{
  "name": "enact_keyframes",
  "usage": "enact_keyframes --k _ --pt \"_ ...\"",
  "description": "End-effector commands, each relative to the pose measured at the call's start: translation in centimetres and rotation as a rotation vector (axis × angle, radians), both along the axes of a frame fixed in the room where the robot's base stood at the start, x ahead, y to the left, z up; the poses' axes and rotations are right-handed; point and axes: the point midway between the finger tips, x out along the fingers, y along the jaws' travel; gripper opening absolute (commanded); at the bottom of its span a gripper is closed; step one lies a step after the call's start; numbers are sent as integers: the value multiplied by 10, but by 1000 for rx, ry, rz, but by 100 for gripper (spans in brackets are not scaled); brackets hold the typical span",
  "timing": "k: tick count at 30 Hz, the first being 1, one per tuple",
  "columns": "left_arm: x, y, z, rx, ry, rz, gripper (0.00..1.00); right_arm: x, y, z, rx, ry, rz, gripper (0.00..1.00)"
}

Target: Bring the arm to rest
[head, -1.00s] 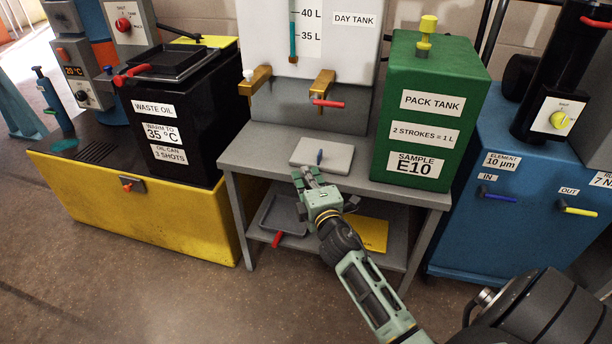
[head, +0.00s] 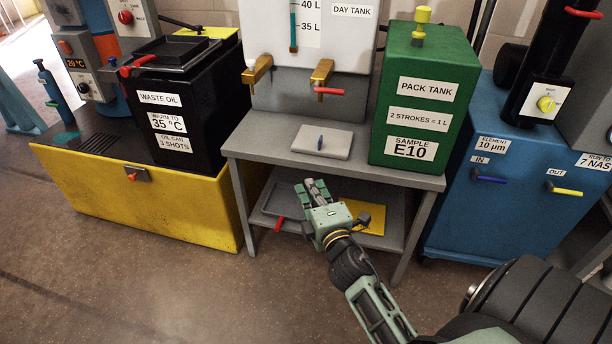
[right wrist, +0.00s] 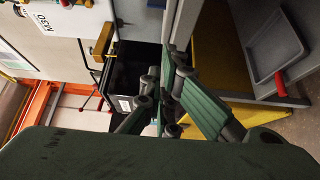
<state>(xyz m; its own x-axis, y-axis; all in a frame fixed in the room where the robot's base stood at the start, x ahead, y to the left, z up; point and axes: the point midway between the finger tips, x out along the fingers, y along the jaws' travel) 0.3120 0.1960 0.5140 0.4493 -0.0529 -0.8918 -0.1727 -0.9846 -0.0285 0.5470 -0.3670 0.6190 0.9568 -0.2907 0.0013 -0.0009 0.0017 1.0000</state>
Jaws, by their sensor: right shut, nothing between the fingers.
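My right gripper (head: 316,188) is in front of the grey bench, just below its top edge in the head view. Its green fingers are closed together with nothing between them. In the right wrist view the fingers (right wrist: 175,100) also show, close together and empty. The grey bench (head: 262,140) stands behind the gripper. A grey plate with a small blue piece (head: 321,142) lies on the bench top, apart from the gripper. My left gripper is in neither view.
The green pack tank (head: 428,70) stands on the bench at right. The lower shelf holds a grey tray (head: 270,208) with a red handle and a yellow sheet (head: 372,222). The black waste oil bin (head: 190,110) is at left, the blue cabinet (head: 500,215) at right. Floor in front is clear.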

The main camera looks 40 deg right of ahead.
Motion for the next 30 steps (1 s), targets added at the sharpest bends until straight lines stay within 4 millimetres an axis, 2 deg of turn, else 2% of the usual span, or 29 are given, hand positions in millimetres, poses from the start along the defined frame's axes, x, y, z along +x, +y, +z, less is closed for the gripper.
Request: enact_keyframes --k 4,14,17,20,24,30 --pt "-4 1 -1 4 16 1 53 -14 4 -1 0 1 -1 0" --pt "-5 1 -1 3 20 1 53 -21 5 -1 32 3 -13 0" --pt "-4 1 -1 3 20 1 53 -30 4 -5 155 19 -56 0" --pt "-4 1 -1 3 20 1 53 -50 8 -20 381 63 -131 0" --pt "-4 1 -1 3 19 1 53 -90 37 -54 752 192 -246 0" --pt "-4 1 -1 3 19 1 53 -146 91 -87 1083 399 -364 0"
